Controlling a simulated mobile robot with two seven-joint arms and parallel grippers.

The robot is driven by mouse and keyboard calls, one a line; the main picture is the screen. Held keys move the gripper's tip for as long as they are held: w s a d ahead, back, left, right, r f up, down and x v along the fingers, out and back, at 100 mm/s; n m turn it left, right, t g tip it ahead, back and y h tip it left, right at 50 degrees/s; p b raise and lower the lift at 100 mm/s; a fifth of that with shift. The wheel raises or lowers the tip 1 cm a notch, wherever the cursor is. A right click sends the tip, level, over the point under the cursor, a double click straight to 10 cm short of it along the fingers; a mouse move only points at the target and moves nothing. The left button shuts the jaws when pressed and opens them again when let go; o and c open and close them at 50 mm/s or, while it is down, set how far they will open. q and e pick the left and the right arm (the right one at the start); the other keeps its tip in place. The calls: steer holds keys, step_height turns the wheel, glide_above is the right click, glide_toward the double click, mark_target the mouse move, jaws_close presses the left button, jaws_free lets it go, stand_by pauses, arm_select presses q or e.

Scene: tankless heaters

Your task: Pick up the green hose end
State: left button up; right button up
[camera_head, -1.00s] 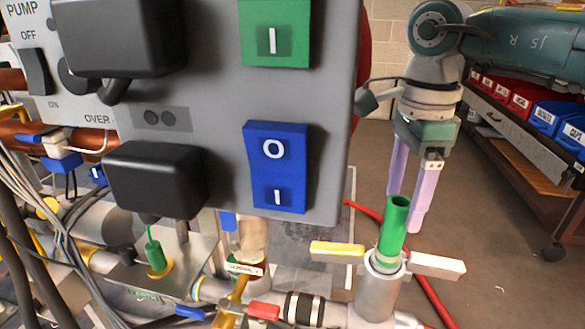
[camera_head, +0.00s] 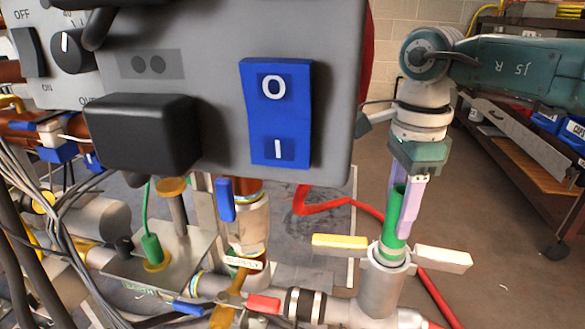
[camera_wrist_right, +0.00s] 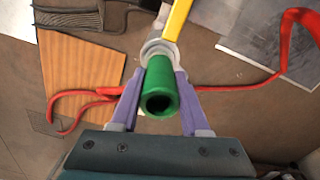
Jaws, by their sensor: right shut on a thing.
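The green hose end (camera_head: 389,236) stands upright, slightly tilted, in the grey metal fitting (camera_head: 380,282) at the lower right of the head view. My right gripper (camera_head: 404,218) comes down from above and is shut on the green hose end. In the right wrist view, its two purple fingers (camera_wrist_right: 158,95) press the green hose end (camera_wrist_right: 160,82) from both sides, and the open tube mouth faces the camera. The hose end's base still sits in the fitting. My left gripper is not in view.
A yellow handle (camera_head: 339,242) and a white handle (camera_head: 443,258) stick out from the fitting. The grey control box (camera_head: 215,70) with a blue switch (camera_head: 277,112) stands to the left. A red hose (camera_head: 345,202) lies on the floor behind. A shelf cart (camera_head: 530,150) stands at the right.

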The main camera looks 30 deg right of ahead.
jaws_close()
stand_by(0.3)
